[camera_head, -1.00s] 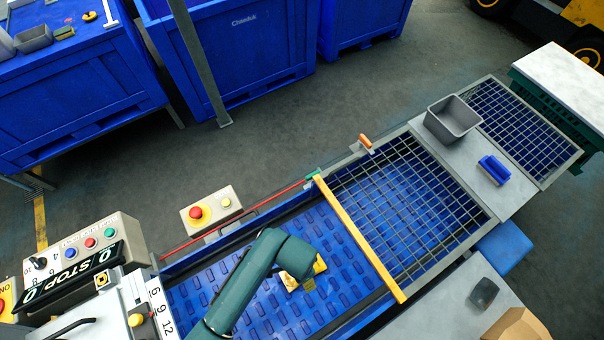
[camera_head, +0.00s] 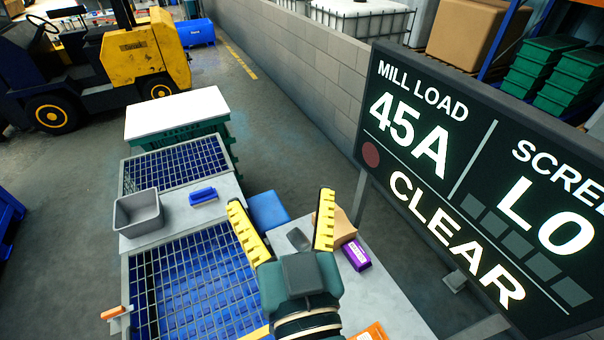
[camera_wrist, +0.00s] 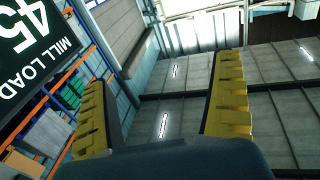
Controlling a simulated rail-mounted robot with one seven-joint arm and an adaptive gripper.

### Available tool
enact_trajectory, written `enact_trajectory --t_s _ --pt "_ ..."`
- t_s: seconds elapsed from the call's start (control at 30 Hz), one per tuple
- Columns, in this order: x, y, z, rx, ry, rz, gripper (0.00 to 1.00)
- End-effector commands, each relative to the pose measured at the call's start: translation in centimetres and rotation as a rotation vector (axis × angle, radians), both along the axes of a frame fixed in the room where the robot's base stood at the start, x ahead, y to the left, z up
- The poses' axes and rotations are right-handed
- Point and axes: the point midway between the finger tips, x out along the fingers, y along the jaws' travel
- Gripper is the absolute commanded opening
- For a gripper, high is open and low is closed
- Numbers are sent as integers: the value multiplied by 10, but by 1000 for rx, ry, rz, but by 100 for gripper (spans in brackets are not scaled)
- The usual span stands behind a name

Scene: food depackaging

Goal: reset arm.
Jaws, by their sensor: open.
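My gripper (camera_head: 281,225) is raised in front of the head camera, with its two yellow fingers spread wide apart and nothing between them. It appears above the area between the grid-covered conveyor and the grey side table. In the wrist view my gripper (camera_wrist: 160,110) also shows open and empty, with the ceiling and lamps behind its fingers. The wrist camera faces upward.
A grey bin (camera_head: 139,213) and a blue block (camera_head: 203,196) sit on the metal plate by the grid (camera_head: 190,285). A purple pack (camera_head: 356,254) and a cardboard box (camera_head: 337,226) lie on the side table. A large display board (camera_head: 470,180) stands at right.

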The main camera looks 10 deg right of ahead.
Motion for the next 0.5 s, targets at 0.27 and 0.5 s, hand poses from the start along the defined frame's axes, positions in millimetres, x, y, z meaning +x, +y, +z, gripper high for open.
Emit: enact_trajectory --t_s 0.27,0.5 --pt "-45 -55 91 -55 -281 -133 95" --pt "-44 -54 90 -54 -278 -131 95"
